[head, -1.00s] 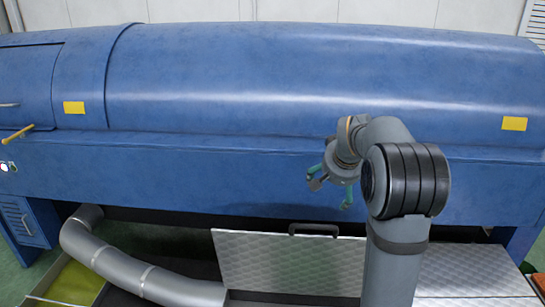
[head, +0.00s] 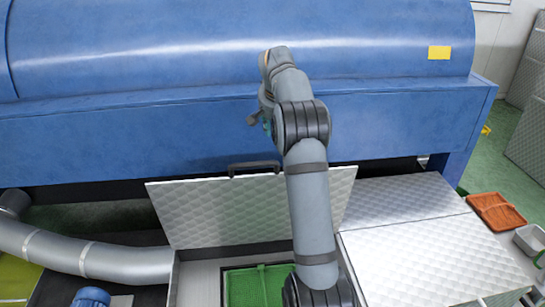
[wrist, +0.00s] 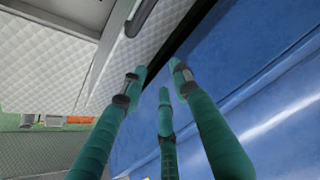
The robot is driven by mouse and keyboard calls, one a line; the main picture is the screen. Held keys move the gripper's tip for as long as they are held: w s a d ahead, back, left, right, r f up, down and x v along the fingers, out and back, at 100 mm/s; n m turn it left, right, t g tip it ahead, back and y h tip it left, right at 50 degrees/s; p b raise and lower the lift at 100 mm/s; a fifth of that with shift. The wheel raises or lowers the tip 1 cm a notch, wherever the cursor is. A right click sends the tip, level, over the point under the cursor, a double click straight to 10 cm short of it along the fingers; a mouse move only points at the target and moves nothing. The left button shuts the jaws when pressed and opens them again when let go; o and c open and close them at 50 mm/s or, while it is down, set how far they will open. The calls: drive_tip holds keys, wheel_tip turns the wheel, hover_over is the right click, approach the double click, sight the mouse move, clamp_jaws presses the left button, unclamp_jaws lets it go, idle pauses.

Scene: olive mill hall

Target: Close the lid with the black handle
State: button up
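The open lid (head: 225,215) is a quilted metal panel standing raised on edge in the head view. Its black handle (head: 253,166) is on the top edge. My gripper (head: 257,118) is just above and behind the handle, in front of the blue machine, partly hidden by my arm. In the wrist view, the green fingers of my gripper (wrist: 158,78) are spread apart with nothing between them. The handle (wrist: 142,17) is beyond the fingertips there, on the lid (wrist: 125,62), and not touched.
The blue machine (head: 120,130) stands close behind the lid. A green crate (head: 240,290) sits in the opening below it. Closed quilted covers (head: 430,240) lie at right, with an orange tray (head: 497,211) beyond. A grey pipe (head: 130,265) runs at left.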

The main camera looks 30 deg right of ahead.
drive_tip(key=p+x, duration=0.1)
drive_tip(key=x, duration=0.9)
drive_tip(key=shift+s, duration=0.1)
clamp_jaws()
drive_tip(key=shift+s+a+f, duration=0.15)
drive_tip(key=shift+s+a, duration=0.4)
drive_tip(key=shift+s, duration=0.2)
drive_tip(key=shift+s+a+f, duration=0.1)
drive_tip(key=shift+s+a, duration=0.45)
drive_tip(key=shift+s, duration=0.2)
